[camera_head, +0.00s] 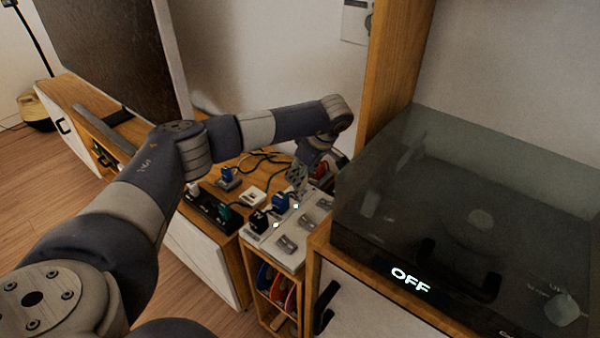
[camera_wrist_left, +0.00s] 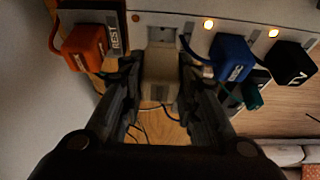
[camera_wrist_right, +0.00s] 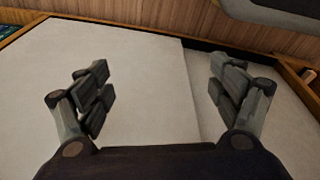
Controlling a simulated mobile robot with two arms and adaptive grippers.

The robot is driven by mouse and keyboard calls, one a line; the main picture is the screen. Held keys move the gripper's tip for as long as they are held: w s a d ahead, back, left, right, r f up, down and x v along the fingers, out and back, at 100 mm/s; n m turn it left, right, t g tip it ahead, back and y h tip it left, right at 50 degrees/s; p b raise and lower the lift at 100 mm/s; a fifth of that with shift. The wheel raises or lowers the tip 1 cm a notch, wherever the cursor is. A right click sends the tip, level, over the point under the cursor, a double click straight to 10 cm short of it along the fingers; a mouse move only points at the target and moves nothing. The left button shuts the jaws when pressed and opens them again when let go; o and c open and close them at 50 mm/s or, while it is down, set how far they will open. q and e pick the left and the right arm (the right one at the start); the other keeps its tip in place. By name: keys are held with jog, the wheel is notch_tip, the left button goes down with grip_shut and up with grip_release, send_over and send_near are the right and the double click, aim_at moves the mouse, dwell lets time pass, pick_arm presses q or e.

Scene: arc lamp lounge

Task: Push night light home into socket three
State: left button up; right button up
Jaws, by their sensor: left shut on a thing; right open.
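The night light (camera_wrist_left: 160,75) is a pale beige block between the fingers of my left gripper (camera_wrist_left: 158,85), which is shut on it. Its far end overlaps the edge of the white socket strip (camera_wrist_left: 185,20), between the orange-red plug (camera_wrist_left: 86,47) and the blue plug (camera_wrist_left: 232,58). I cannot tell how deep it sits. In the head view my left gripper (camera_head: 300,182) points down over the strip, beyond the blue plug (camera_head: 281,202), and hides the night light. My right gripper (camera_wrist_right: 162,90) is open and empty above a pale flat surface (camera_wrist_right: 150,80).
A black plug (camera_wrist_left: 291,64) sits beyond the blue one, with a green plug (camera_wrist_left: 252,95) nearby. Cables run over the wooden cabinet (camera_head: 235,170). A turntable with a dark cover (camera_head: 470,200) and an OFF display stands close on the right. A wooden post (camera_head: 391,60) rises behind.

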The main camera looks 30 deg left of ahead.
pick_arm(q)
jog(key=shift+f, duration=0.5)
pick_arm(e)
jog(key=shift+w, duration=0.1)
dwell(0.6)
pick_arm(q)
jog(key=shift+f+b, duration=0.3)
jog(key=shift+f, duration=0.05)
pick_arm(e)
jog(key=shift+s+r, duration=0.2)
jog(key=shift+r, duration=0.2)
